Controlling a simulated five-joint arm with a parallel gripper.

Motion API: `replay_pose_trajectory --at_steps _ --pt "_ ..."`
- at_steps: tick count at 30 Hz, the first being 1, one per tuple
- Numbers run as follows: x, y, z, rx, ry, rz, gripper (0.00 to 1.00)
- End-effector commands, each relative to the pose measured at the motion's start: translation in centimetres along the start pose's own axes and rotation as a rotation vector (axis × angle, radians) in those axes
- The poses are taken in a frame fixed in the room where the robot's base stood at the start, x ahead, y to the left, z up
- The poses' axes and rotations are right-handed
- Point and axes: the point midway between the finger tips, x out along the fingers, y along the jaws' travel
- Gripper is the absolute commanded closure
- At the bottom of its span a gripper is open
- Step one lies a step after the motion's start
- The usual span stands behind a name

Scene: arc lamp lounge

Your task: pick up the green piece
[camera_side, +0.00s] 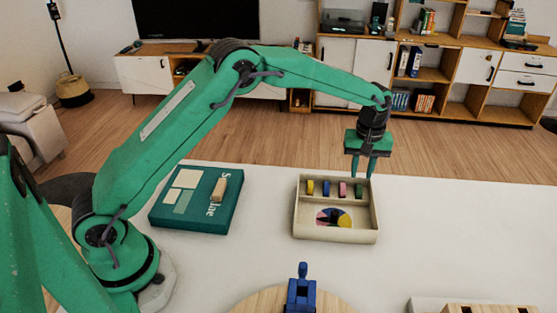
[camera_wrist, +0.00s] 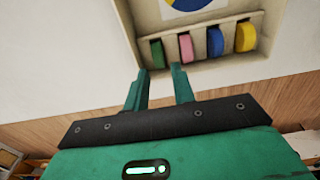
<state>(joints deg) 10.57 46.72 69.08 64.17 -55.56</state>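The green piece (camera_side: 358,190) stands in the rear compartment of a beige box, at the right end of a row of pieces. In the wrist view, the green piece (camera_wrist: 157,54) is at the left end of the row, just beyond the fingertips. My gripper (camera_side: 362,176) is above the box's back right corner, close to the green piece. Its two fingers are apart with nothing between them, as the wrist view of my gripper (camera_wrist: 160,70) also shows. The fingertips do not appear to touch the piece.
The beige box (camera_side: 336,234) also holds a yellow piece (camera_side: 311,187), a blue piece (camera_side: 326,188) and a pink piece (camera_side: 342,189). A green game box (camera_side: 170,210) lies left on the white table. A blue object (camera_side: 301,292) stands on a round wooden board at the front.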

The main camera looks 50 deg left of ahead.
Motion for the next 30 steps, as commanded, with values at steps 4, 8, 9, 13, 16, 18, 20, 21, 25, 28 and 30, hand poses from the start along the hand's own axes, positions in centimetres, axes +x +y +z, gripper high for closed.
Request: replay_pose_trajectory --at_steps 4,8,9,13,16,18,20,21,25,28,30 --pt "1.2 0.1 0.0 0.0 -0.002 -0.003 0.75" --pt "2.8 0.2 0.0 0.0 -0.002 -0.004 0.75" --pt "3.2 0.2 0.0 0.0 -0.002 -0.003 0.75" --pt "4.5 0.2 0.0 0.0 -0.002 -0.002 0.75" --pt "4.9 0.2 0.0 0.0 0.0 0.0 0.75" --pt "5.0 0.2 0.0 0.0 0.0 0.0 0.75" --pt "5.0 0.2 0.0 0.0 0.0 0.0 0.75" --pt "5.0 0.2 0.0 0.0 0.0 0.0 0.75" --pt "5.0 0.2 0.0 0.0 0.0 0.0 0.75" --pt "5.0 0.2 0.0 0.0 0.0 0.0 0.75" --pt "5.0 0.2 0.0 0.0 0.0 0.0 0.75"
